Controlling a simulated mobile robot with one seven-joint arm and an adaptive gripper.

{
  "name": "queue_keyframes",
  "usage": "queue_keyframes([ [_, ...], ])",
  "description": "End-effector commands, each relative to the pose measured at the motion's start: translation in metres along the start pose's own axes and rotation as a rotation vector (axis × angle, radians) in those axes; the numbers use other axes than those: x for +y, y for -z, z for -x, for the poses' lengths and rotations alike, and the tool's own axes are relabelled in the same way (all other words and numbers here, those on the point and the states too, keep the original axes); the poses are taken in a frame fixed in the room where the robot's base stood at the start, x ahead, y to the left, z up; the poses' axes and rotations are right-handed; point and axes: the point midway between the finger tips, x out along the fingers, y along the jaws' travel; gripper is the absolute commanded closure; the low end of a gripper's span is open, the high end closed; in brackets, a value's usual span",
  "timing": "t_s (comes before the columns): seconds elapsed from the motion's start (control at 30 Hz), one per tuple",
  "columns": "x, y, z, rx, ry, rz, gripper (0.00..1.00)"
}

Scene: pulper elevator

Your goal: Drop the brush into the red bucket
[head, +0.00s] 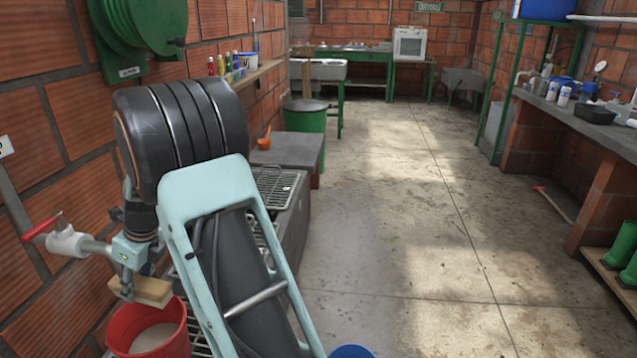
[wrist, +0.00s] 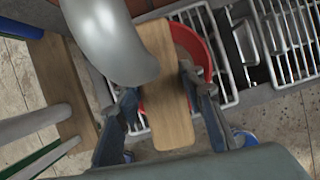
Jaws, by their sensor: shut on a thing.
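The brush (head: 154,291) shows as a pale wooden block in the head view, at the lower left. My gripper (head: 130,288) is shut on it. In the wrist view the brush (wrist: 166,90) lies between the two fingers (wrist: 165,103), its wooden face toward the camera; no bristles show. The red bucket (head: 181,336) stands directly below, cut off by the bottom edge of the head view, with a light-coloured inside. In the wrist view the bucket (wrist: 199,53) is behind the brush, which hides much of it. The brush appears above the bucket's opening.
A tap with a red handle (head: 42,228) juts from the brick wall beside my gripper. A metal grate (head: 272,183) runs under the bucket. A green bin (head: 305,122) and a grey block (head: 290,150) stand further back.

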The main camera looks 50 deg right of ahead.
Motion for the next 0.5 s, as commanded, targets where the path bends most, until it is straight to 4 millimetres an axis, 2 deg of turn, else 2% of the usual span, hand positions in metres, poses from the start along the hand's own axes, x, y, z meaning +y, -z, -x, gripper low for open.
queue_keyframes([
  [0.3, -0.004, -0.004, 0.000, -0.001, 0.039, -0.093, 0.87],
  [0.5, -0.006, 0.000, -0.009, -0.002, 0.042, -0.096, 0.87],
])
